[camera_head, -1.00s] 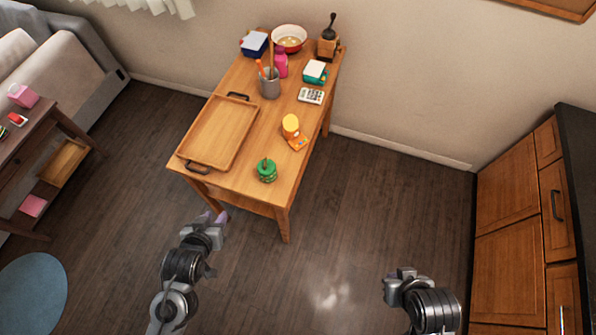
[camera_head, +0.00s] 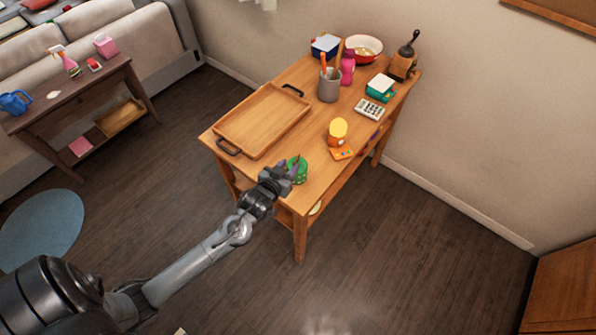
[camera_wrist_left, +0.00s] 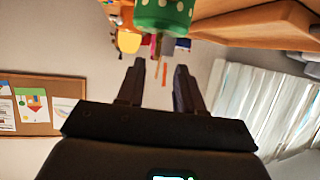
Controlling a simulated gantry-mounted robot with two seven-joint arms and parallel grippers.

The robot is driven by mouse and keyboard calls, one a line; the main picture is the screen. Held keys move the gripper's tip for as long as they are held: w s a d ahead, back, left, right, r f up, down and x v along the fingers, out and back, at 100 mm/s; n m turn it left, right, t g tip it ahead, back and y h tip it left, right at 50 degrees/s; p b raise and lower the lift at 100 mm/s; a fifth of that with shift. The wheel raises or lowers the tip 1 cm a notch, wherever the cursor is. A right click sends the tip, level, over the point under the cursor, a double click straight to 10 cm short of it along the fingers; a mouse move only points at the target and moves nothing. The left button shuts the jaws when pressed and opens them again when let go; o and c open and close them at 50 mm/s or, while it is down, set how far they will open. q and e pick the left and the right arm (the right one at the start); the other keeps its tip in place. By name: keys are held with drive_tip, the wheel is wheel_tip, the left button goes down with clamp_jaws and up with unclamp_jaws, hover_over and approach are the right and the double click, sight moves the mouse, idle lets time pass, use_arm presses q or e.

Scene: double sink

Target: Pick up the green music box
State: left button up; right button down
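The green music box (camera_head: 298,172) stands near the front edge of the wooden table. My left gripper (camera_head: 283,171) is right beside it on its left, and the fingers partly cover it. In the left wrist view the music box (camera_wrist_left: 163,16) is green with pale dots, cut off by the top edge, with a thin stick showing at it. The two fingers of my left gripper (camera_wrist_left: 158,72) are apart with nothing between them, and the box lies just past the tips. Whether they touch it I cannot tell. My right gripper is out of view.
The wooden table (camera_head: 308,192) also holds a tray (camera_head: 262,120) at left, an orange-yellow item (camera_head: 337,132), a calculator (camera_head: 370,109), a grey utensil cup (camera_head: 329,88), a pink bottle (camera_head: 348,67), a bowl (camera_head: 364,48) and a grinder (camera_head: 404,60). Open floor lies around the table.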

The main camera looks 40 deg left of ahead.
sight(297, 159)
use_arm(q)
drive_tip(key=shift+d+x, duration=0.15)
drive_tip(key=shift+x, duration=1.45)
drive_tip(key=shift+d+x, duration=0.15)
drive_tip(key=shift+x, duration=1.45)
drive_tip(key=shift+c, duration=0.4)
clamp_jaws()
